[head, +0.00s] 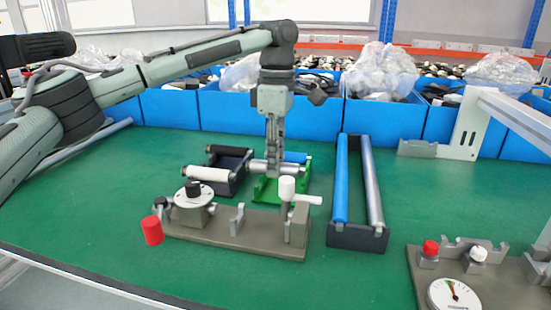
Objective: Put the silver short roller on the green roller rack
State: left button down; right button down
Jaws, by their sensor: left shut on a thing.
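My left gripper (272,172) points straight down over the green roller rack (266,192) and is shut on the silver short roller (257,165). The roller shows to the left of the fingers and lies roughly level. It is at or just above the rack; I cannot tell whether it touches it. A short blue roller (295,157) shows just behind the gripper, at the rack's far side. The fingers and the fixture in front hide part of the rack. My right gripper is not in view.
A dark rack (228,186) with a black and a white roller (208,174) stands left. A long rack (358,238) with blue and silver rollers stands right. A grey fixture (225,230) and red cylinder (152,231) are in front. Blue bins (372,117) line the back.

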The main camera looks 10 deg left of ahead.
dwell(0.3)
pick_arm(q)
jog(key=shift+f, duration=0.7)
jog(key=shift+f, duration=0.4)
dwell(0.4)
jog(key=shift+f, duration=0.4)
jog(key=shift+f, duration=0.15)
dwell(0.3)
jog(key=c, duration=1.2)
grip_release()
